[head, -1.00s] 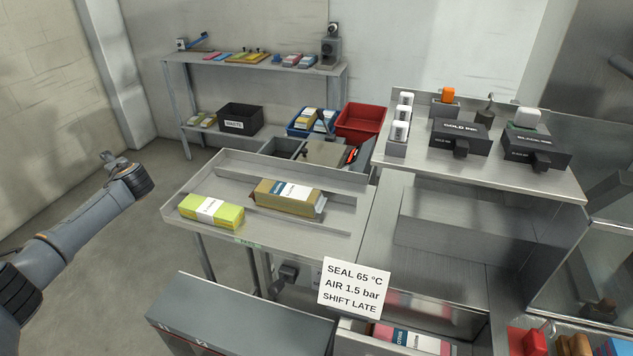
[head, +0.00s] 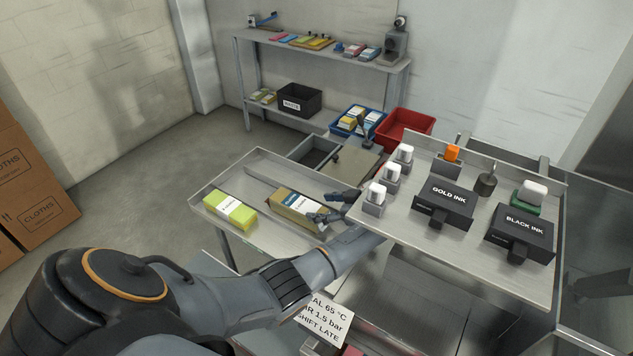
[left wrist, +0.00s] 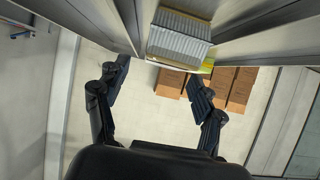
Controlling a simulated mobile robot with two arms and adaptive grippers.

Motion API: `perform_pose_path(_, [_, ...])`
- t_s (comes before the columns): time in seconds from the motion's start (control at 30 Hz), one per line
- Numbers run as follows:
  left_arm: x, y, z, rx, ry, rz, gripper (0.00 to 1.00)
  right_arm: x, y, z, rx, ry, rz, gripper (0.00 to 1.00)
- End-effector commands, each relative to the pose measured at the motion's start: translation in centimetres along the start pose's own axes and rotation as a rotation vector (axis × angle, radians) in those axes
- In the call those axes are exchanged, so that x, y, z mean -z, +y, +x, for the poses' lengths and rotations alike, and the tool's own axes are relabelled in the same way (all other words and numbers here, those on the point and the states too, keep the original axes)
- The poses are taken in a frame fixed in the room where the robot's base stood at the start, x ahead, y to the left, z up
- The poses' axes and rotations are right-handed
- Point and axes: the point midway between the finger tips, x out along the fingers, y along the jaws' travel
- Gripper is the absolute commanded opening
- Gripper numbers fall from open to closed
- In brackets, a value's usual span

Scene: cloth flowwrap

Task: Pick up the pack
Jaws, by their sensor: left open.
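A gold-brown pack (head: 290,205) with a white and dark label lies on the metal infeed tray (head: 262,240). A yellow-green pack (head: 226,210) with a white band lies to its left. My left gripper (head: 331,206) is open at the right end of the gold-brown pack, which its lower finger partly hides. In the left wrist view, the open fingers (left wrist: 160,75) stand apart with nothing between them. A grey ribbed end of a pack (left wrist: 180,32) shows just beyond them, with a yellow-green edge behind it. Contact cannot be told. My right gripper is not in view.
An ink shelf (head: 400,222) with white-topped holders, a gold ink box (head: 443,202) and a black ink box (head: 520,230) stands close right of the gripper. Red (head: 408,122) and blue (head: 347,130) bins lie behind. Cartons (head: 30,190) stand at far left.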

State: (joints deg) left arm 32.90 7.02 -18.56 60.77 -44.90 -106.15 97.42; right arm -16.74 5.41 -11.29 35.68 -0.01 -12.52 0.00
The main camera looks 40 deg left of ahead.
Motion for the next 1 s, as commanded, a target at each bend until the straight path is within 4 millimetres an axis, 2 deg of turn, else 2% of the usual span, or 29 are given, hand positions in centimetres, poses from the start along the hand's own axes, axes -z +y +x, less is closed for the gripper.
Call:
perform_pose_path(0.17, [-0.5,-0.5,-0.1,0.017,-0.003,-0.021,0.68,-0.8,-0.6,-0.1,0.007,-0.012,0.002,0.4])
perform_pose_path(0.43, [-0.4,-0.6,2.3,0.015,-0.002,-0.019,0.68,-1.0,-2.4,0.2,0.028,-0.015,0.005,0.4])
perform_pose_path(0.67, [-0.1,-0.9,5.3,0.016,-0.001,-0.017,0.68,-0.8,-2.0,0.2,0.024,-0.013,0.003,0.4])
perform_pose_path(0.77, [-0.3,-0.9,6.7,0.014,-0.002,-0.017,0.68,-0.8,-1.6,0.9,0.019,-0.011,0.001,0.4])
perform_pose_path(1.0, [-0.2,-0.9,7.1,0.013,-0.005,-0.017,0.68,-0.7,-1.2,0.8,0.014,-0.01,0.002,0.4])
